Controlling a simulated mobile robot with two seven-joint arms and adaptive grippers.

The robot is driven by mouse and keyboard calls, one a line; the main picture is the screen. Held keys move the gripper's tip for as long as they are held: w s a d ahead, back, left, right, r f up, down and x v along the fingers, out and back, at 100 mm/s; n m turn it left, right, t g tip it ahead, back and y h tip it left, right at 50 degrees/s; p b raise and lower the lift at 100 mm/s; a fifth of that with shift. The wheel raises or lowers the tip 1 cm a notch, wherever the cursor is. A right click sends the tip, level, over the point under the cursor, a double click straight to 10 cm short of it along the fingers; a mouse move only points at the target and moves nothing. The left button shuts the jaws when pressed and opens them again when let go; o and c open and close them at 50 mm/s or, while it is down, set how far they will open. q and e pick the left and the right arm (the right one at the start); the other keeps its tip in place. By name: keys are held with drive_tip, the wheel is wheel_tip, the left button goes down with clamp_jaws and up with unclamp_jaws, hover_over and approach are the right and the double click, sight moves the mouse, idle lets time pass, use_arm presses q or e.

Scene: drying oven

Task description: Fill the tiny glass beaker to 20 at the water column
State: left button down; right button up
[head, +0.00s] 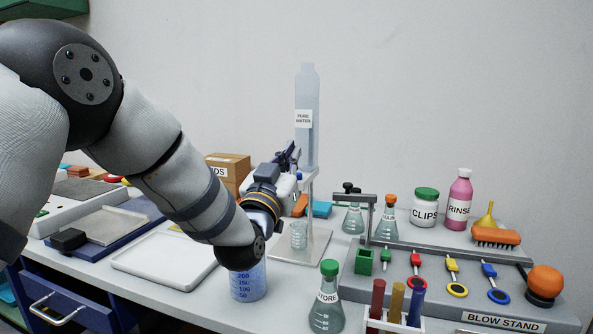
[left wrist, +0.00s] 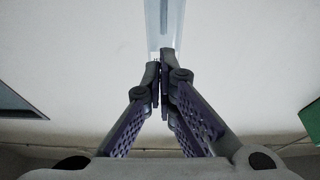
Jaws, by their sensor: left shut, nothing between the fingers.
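The water column (head: 308,88) is a tall clear bottle labelled PURE WATER on a stand with a pale base plate (head: 318,246). It also shows in the left wrist view (left wrist: 164,25), beyond the fingertips. A small glass beaker (head: 299,236) stands upright on the base plate below the column's outlet area. Its marks and water level are too small to read. My left gripper (head: 291,155) is shut and empty, at the height of the column's lower part and just left of it. Its closed fingertips show in the left wrist view (left wrist: 162,75). The tap is largely hidden by my gripper. My right gripper is out of view.
A larger graduated beaker (head: 248,286) stands in front, partly behind my left arm. A green-capped flask (head: 327,300), a test tube rack (head: 393,324) and the blow stand (head: 503,321) crowd the right. A white tray (head: 160,262) lies left; a cardboard box (head: 229,171) stands behind.

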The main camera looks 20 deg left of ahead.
use_arm(q)
drive_tip(key=w+f, duration=0.2)
drive_tip(key=f, duration=0.1)
drive_tip(key=shift+w, duration=0.3)
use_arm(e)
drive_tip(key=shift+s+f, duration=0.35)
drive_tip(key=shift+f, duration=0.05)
